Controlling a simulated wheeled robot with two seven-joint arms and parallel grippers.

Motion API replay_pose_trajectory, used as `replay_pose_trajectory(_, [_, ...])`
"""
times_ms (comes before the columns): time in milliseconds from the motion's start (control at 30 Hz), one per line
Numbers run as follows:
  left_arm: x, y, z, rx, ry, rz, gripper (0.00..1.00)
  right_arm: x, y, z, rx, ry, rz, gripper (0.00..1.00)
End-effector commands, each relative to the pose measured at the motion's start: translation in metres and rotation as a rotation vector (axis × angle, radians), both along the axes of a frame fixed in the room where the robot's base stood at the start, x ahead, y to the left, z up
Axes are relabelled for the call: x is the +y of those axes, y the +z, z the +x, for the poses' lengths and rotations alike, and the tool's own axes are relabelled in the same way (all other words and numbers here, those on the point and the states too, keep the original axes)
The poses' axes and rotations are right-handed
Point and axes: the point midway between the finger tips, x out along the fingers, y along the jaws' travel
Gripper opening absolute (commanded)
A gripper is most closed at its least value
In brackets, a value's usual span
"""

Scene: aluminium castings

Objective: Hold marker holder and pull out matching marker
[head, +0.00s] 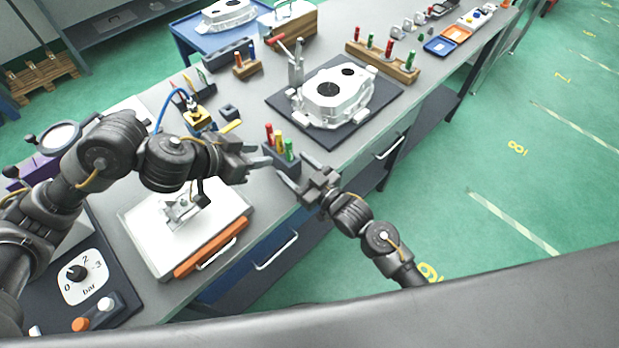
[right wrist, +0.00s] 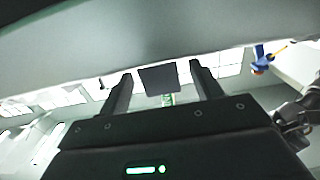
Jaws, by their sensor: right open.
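The marker holder (head: 284,160) is a small dark block near the front edge of the bench in the head view. A red marker (head: 269,133), a yellow marker (head: 277,141) and a green marker (head: 289,148) stand upright in it. My left gripper (head: 266,156) looks open, its fingertips close to the holder's left side; contact is unclear. My right gripper (head: 290,184) is open at the holder's front right, below the green marker. In the right wrist view, the dark holder (right wrist: 158,79) and part of the green marker (right wrist: 168,99) show between the right fingers (right wrist: 163,80).
A white casting (head: 333,96) lies on a dark mat behind the holder. A wooden rack (head: 383,63) of red and green handled items stands further back. A white tray with an orange front (head: 210,250) lies below my left arm. Bench drawers with handles face the floor.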

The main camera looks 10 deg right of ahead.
Motion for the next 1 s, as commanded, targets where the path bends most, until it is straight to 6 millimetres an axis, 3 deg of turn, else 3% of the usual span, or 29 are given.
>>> replay_pose_trajectory(200, [0.0000,0.0000,0.0000,0.000,0.000,0.000,0.36,0.0094,-0.0001,0.0127,0.000,0.000,-0.001,0.65])
replay_pose_trajectory(500, [0.0000,0.0000,0.0000,0.000,0.000,0.000,0.36,0.0103,-0.0001,0.0140,0.000,0.000,-0.001,0.65])
replay_pose_trajectory(867, [0.0000,0.0000,0.0000,0.000,0.000,0.000,0.36,0.0101,-0.0002,0.0138,0.001,0.000,-0.001,0.17])
replay_pose_trajectory(1000, [0.0000,0.0000,0.0000,0.000,0.000,0.000,0.36,0.0101,-0.0002,0.0138,0.001,0.000,-0.001,0.14])
